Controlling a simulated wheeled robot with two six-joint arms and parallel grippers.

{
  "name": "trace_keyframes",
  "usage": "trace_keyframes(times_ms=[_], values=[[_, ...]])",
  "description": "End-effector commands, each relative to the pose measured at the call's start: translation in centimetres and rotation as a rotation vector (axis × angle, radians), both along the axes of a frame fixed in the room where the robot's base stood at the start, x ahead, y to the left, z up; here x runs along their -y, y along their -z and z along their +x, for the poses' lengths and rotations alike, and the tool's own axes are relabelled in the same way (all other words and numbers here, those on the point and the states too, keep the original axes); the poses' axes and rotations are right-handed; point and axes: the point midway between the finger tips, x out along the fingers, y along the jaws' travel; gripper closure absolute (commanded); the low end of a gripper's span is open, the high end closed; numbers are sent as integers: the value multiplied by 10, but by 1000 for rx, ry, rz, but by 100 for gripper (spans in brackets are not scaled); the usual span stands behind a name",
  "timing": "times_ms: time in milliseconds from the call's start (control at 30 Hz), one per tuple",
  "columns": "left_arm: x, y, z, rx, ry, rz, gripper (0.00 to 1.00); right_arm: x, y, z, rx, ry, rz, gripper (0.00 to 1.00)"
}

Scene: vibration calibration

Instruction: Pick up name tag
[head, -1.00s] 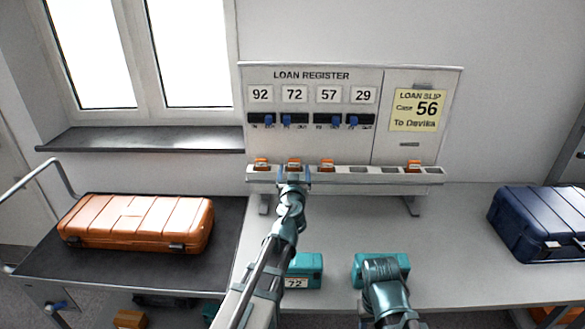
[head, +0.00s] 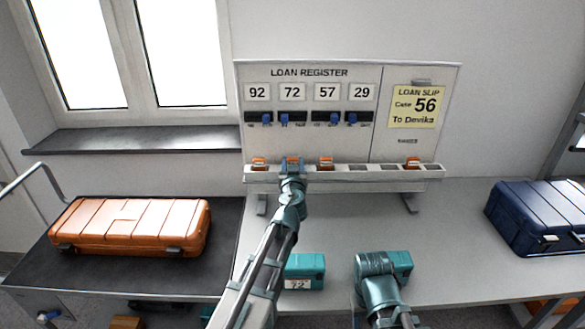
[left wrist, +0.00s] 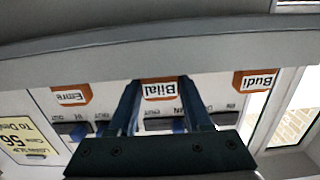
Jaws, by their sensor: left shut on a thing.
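Orange name tags with white labels stand in a slotted rail (head: 385,172) under the loan register board. In the left wrist view, which is upside down, the tag marked Bilal (left wrist: 158,90) sits between the two blue fingers of my left gripper (left wrist: 160,84). In the head view, my left gripper (head: 293,172) is at the second tag from the left, shut on it, and hides its lower part. Budi (left wrist: 255,82) and Emre (left wrist: 70,96) flank it. My right gripper (head: 380,262) is low on the right, by a teal case, its fingers hidden.
The board (head: 310,130) shows numbers 92, 72, 57 and 29 above blue sliders. A yellow loan slip (head: 415,107) reads Case 56, To Devika. An orange case (head: 130,226) lies on the left cart, a teal case (head: 305,268) and a navy case (head: 540,218) on the table.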

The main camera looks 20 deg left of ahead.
Motion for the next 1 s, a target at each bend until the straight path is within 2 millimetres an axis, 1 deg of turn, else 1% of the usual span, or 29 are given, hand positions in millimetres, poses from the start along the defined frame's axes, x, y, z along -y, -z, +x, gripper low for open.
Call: trace_keyframes(times_ms=[367, 567, 733, 767, 800, 1000], values=[[0, -3, 0, 0, 0, 0, 100, 0, -3, 0, 0, 0, 0, 50], [0, -20, 0, 0, 0, 0, 100, 0, -20, 0, 0, 0, 0, 50], [0, -42, 0, 0, 0, 0, 100, 0, -42, 0, 0, 0, 0, 50], [2, -42, -4, 0, 1, 0, 100, 0, -42, 0, 0, 0, 0, 50], [9, -38, -15, 0, 3, 1, 100, 0, -38, 0, 0, 0, 0, 50], [37, -42, -54, 0, 4, 1, 100, 0, -42, 0, 0, 0, 0, 50]])
